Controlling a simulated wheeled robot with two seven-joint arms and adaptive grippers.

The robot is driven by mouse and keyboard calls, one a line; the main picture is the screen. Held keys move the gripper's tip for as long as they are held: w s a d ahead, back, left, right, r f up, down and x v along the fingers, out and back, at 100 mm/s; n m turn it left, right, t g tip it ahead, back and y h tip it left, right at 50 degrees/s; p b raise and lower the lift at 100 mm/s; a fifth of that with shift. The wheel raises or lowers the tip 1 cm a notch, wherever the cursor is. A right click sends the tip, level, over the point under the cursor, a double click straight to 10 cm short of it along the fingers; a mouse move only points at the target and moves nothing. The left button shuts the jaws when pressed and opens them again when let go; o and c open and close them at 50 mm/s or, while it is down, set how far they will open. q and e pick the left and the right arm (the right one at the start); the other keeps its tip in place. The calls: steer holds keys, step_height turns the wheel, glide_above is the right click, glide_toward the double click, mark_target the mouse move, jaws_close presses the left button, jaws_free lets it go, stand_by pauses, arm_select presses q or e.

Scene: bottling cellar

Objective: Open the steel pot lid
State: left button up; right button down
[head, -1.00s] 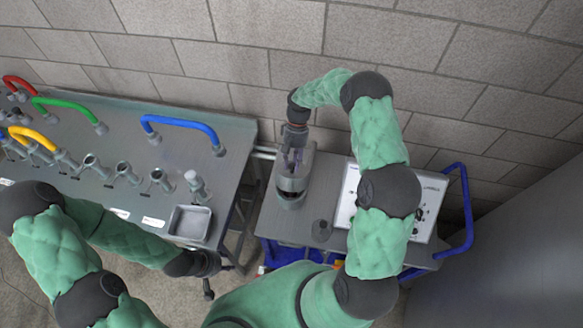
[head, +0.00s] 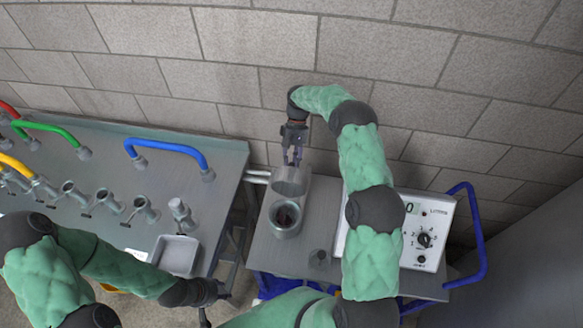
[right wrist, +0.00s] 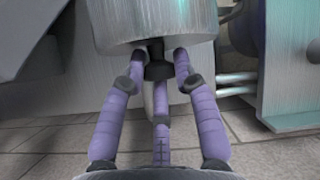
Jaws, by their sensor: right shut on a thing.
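The steel pot (head: 286,226) stands on the cart, its round mouth uncovered and its dark inside showing. The steel lid (head: 290,181) hangs in the air just behind and above the mouth, apart from it as far as I can see. My right gripper (head: 292,163) is shut on the lid's knob. In the right wrist view, the purple fingers of the right gripper (right wrist: 158,65) close around the black knob (right wrist: 157,70) under the brushed-metal lid (right wrist: 160,28). My left gripper (head: 214,291) is low at the left, away from the pot; its fingers are too unclear to read.
A white control box (head: 425,235) with dials stands on the cart to the right, partly behind my right arm. The steel bench (head: 110,150) at left carries taps, coloured hoses and a square tray (head: 177,254).

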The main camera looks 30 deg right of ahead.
steer(key=f+b, duration=0.1)
steer(key=w+d+f+b, duration=0.2)
steer(key=shift+w+f, duration=0.1)
steer(key=shift+f, duration=0.55)
steer(key=c, duration=1.2)
jaws_free()
steer(key=shift+c, duration=0.2)
steer(key=o, duration=0.3)
steer(key=shift+w+d+f, duration=0.1)
steer(key=shift+d+f, duration=0.05)
steer(key=shift+f, duration=0.05)
steer(key=shift+o, duration=0.2)
steer(key=v, duration=0.8)
